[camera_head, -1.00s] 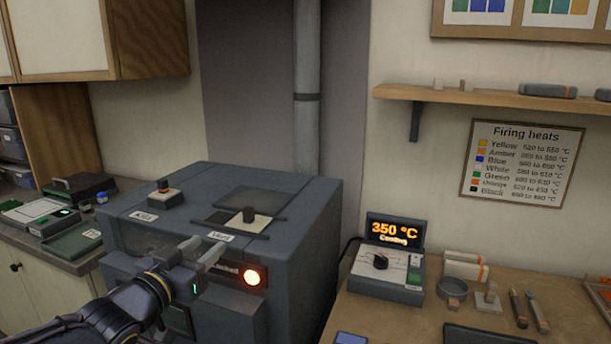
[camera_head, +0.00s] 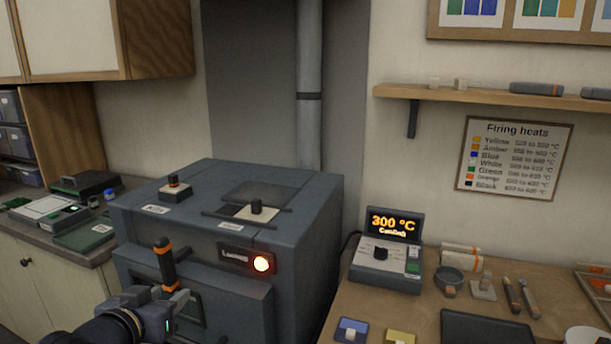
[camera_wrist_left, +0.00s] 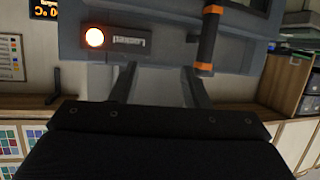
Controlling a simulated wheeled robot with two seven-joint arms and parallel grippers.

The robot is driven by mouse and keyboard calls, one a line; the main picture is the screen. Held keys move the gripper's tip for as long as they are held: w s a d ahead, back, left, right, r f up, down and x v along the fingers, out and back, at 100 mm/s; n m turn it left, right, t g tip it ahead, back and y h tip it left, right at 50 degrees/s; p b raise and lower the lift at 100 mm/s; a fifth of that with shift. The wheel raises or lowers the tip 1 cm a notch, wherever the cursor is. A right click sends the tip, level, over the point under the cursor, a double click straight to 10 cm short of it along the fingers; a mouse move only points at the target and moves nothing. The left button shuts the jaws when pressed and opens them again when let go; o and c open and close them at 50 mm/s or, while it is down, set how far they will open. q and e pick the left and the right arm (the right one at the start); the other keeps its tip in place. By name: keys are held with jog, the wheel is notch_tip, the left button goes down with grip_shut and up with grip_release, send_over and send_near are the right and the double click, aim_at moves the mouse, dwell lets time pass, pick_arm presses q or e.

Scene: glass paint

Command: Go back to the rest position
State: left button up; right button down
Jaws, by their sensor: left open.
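My left gripper (camera_head: 158,293) is low in front of the grey kiln (camera_head: 305,225), by its upright black handle with orange bands (camera_head: 165,265). In the left wrist view the gripper (camera_wrist_left: 158,78) has its fingers apart with nothing between them. The handle (camera_wrist_left: 208,40) shows just beyond the right-hand finger there; I cannot tell whether they touch. The display (camera_head: 394,223) on the control box reads 300 °C. My right gripper is not in view.
A shelf (camera_head: 490,98) and a firing heats chart (camera_head: 514,157) are on the wall. A counter (camera_head: 60,232) with boxes stands at left.

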pick_arm(q)
jog(key=s+d+f+n+g+h, duration=0.1)
jog(key=s+f+g, duration=0.3)
jog(key=s, duration=0.7)
jog(key=s+d+f+n+g+h, duration=0.1)
jog(key=s+d+f+g, duration=0.1)
jog(key=s+f+g, duration=0.2)
jog(key=s+f, duration=0.3)
jog(key=s, duration=0.4)
jog(key=shift+d+f, duration=0.4)
